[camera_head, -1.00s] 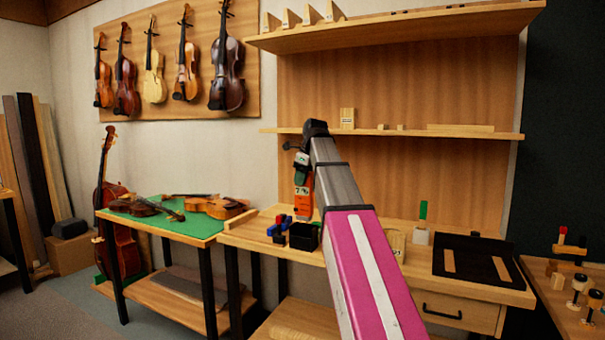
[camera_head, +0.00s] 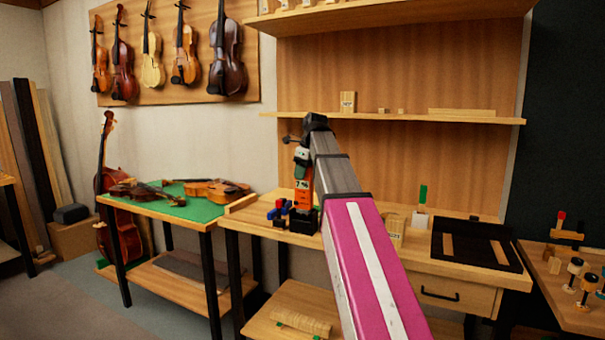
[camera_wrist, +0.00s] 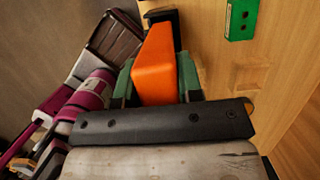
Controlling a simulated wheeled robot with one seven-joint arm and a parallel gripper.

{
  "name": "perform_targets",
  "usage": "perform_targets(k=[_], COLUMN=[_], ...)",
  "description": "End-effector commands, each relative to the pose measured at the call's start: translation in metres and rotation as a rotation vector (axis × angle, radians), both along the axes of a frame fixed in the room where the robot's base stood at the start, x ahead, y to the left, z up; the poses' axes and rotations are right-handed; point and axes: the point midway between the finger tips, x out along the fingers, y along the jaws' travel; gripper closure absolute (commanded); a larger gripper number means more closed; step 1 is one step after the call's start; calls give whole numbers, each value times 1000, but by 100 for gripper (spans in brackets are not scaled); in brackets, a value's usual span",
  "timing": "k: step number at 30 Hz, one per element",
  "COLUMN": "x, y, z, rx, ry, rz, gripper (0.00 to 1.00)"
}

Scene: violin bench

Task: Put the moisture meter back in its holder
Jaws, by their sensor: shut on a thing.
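The moisture meter (camera_head: 303,197) is orange with a small display and hangs upright from my gripper (camera_head: 302,172). In the wrist view the orange meter (camera_wrist: 155,68) is clamped between the two green fingers of my gripper (camera_wrist: 155,85). A small black open box (camera_head: 304,222), which looks like the holder, stands on the workbench directly below the meter in the head view. The meter's lower end meets the box's top edge in that view. I cannot tell whether it is inside the box or just above or behind it.
Red and blue clamp-like pieces (camera_head: 279,212) lie just left of the black box. To the right are a wooden block (camera_head: 394,228), a white stand with a green top (camera_head: 421,208) and a black tray (camera_head: 476,246). A shelf (camera_head: 400,118) runs behind my arm.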

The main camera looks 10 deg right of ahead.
Motion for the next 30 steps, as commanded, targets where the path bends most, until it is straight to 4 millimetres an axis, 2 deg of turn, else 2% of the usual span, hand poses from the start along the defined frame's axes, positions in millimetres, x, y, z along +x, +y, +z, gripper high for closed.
perform_targets(k=[8, 30], x=[0, 0], y=[0, 0], z=[-1, -19], rx=[0, 1], ry=[0, -1], rz=[0, 0], gripper=[100, 100])
